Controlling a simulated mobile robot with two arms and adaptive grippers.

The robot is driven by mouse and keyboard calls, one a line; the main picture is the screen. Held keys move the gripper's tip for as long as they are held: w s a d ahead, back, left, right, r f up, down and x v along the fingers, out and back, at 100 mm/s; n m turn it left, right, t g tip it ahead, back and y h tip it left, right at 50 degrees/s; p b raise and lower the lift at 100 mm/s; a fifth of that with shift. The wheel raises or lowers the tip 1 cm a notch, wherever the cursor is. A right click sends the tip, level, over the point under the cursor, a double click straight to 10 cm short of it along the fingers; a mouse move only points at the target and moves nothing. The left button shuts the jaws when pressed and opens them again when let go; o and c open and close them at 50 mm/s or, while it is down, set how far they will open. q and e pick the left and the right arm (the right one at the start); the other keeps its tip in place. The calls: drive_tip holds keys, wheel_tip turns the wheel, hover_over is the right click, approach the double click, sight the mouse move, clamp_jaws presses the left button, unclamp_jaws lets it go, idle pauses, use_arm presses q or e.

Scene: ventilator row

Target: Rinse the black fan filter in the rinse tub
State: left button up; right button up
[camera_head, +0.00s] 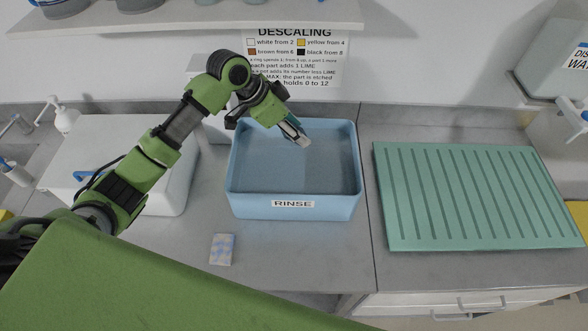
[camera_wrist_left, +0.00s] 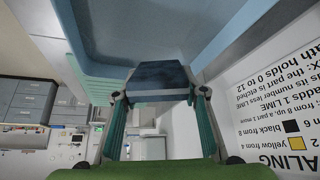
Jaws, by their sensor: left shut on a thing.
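The light blue rinse tub (camera_head: 292,208), labelled RINSE, stands on the counter in the middle of the head view. Its wall also fills the top of the left wrist view (camera_wrist_left: 130,28). My left gripper (camera_head: 298,137) reaches in over the tub's back part and points down into it. In the left wrist view its fingers (camera_wrist_left: 160,95) are shut on a dark, blue-black piece, which I take as the black fan filter (camera_wrist_left: 158,76). In the head view the held piece is mostly hidden by the gripper. I cannot tell whether it touches the tub floor. My right gripper is not in view.
A green ribbed drain mat (camera_head: 460,244) lies right of the tub. A white box-like container (camera_head: 165,190) stands left. A small blue-white packet (camera_head: 222,249) lies in front. A DESCALING sign (camera_head: 295,50) hangs behind, below a shelf (camera_head: 180,22). A grey unit (camera_head: 552,65) is at upper right.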

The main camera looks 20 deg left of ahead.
use_arm(q)
drive_tip(key=shift+r, duration=0.1)
idle(0.5)
drive_tip(key=shift+r, duration=1.95)
